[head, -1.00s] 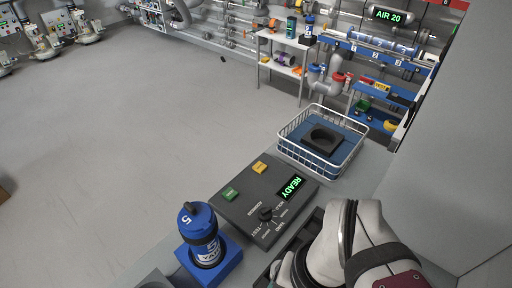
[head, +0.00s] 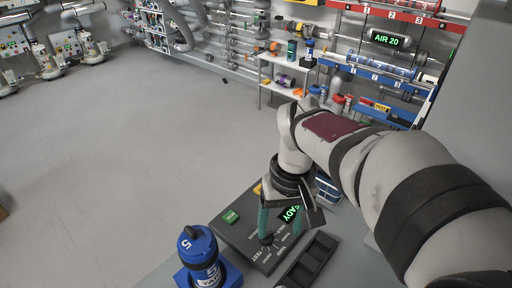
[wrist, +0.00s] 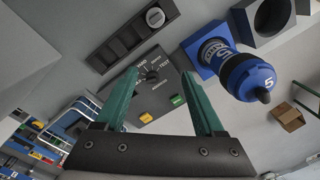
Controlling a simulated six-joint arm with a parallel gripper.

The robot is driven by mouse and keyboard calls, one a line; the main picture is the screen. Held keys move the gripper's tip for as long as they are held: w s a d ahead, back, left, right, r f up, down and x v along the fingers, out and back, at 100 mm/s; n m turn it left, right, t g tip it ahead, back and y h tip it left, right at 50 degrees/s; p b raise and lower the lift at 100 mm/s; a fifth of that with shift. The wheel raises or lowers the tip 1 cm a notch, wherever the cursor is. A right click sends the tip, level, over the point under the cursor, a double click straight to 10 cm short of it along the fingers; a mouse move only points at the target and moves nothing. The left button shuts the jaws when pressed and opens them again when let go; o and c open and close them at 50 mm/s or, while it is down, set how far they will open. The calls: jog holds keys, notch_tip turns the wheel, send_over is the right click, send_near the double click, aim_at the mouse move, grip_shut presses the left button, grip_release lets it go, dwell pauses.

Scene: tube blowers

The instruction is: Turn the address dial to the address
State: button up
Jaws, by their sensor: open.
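The address dial (head: 266,238) is a small dark knob on the dark control panel (head: 235,231), ringed by printed labels, among them TEST and YARD. It also shows in the wrist view (wrist: 151,74), between the fingertips in the picture. My gripper (head: 281,234) has two teal fingers pointing down over the panel, open around or above the dial; I cannot tell if they touch it. The wrist view shows the fingers (wrist: 160,74) apart with nothing gripped. Which label the dial points to is too small to tell.
A blue carrier marked 5 (head: 198,250) stands in a blue holder left of the panel. A green button (head: 231,216) is on the panel. A dark slotted tray (head: 307,262) lies to the right. My arm mostly hides the blue-lined basket (head: 327,188) behind.

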jog(key=w+f+n, duration=0.4)
jog(key=w, duration=0.7)
jog(key=shift+h, duration=0.4)
jog(key=f, duration=1.5)
jog(key=shift+a+f, duration=0.3)
jog(key=shift+c, duration=0.3)
grip_shut()
